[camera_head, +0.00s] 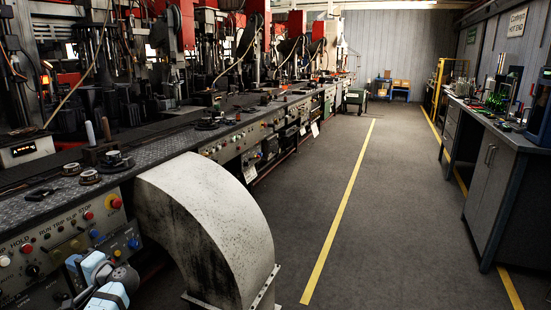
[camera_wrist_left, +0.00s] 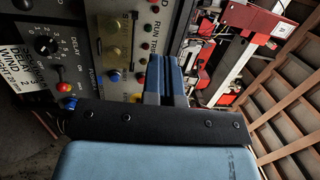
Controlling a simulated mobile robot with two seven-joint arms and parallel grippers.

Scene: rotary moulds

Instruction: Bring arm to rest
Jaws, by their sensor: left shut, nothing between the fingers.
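My left gripper (camera_head: 92,268) shows at the lower left of the head view, in front of the control panel. Its light-blue parts and dark joint are partly cut off by the bottom edge. In the left wrist view the blue fingers of my left gripper (camera_wrist_left: 165,78) are together, with nothing between them. A control panel with knobs and buttons (camera_wrist_left: 120,45) lies beyond the fingers, and I cannot tell the exact gap. My right arm and gripper are in neither view.
A curved grey duct (camera_head: 205,215) stands just right of my left arm. The long machine bench (camera_head: 60,190) runs along the left. A workbench (camera_head: 490,185) stands at the right. The floor (camera_head: 390,220) between them is clear, with a yellow line (camera_head: 345,205).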

